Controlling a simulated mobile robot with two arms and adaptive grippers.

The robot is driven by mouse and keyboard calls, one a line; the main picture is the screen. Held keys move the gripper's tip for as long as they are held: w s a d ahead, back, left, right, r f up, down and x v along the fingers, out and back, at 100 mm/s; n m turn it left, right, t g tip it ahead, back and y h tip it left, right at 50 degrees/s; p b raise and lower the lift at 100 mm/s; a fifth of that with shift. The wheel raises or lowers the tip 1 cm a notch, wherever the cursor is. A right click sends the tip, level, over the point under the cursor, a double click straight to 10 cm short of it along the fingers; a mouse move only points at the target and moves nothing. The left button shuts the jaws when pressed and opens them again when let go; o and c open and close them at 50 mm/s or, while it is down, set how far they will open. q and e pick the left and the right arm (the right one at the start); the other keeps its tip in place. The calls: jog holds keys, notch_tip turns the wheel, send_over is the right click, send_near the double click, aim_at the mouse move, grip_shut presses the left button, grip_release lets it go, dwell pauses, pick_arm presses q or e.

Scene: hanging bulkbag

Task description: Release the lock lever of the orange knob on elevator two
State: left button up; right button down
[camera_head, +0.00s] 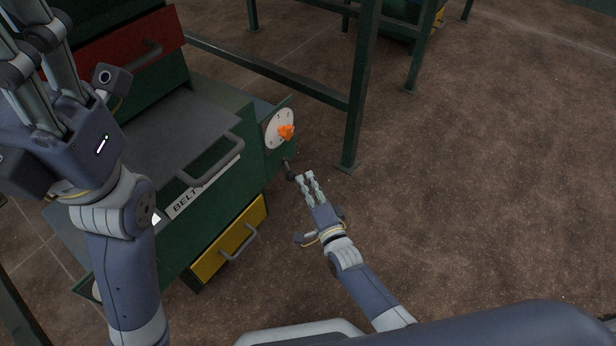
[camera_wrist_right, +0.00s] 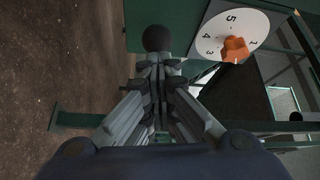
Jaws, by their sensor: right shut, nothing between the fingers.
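The orange knob (camera_head: 286,131) sits on a round white numbered dial on the end of a green cabinet. It also shows in the right wrist view (camera_wrist_right: 235,50), at the upper right. A small dark lever with a black ball end (camera_head: 290,171) sticks out below the dial. The black ball (camera_wrist_right: 157,38) appears just beyond my fingertips in the wrist view. My right gripper (camera_head: 305,176) is shut and empty, with its tips close to the ball; I cannot tell whether they touch. My left gripper (camera_head: 42,50) is raised at the upper left, its fingertips partly cut off by the frame.
The green cabinet has a grey top with a handle (camera_head: 210,162), a "BELT" label, a yellow drawer (camera_head: 230,240) and a red drawer (camera_head: 125,48) behind. A green frame post (camera_head: 358,100) stands right of the dial. The brown floor to the right is clear.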

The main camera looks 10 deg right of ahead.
notch_tip(320, 180, up, 10)
dwell(0.6)
dwell(0.4)
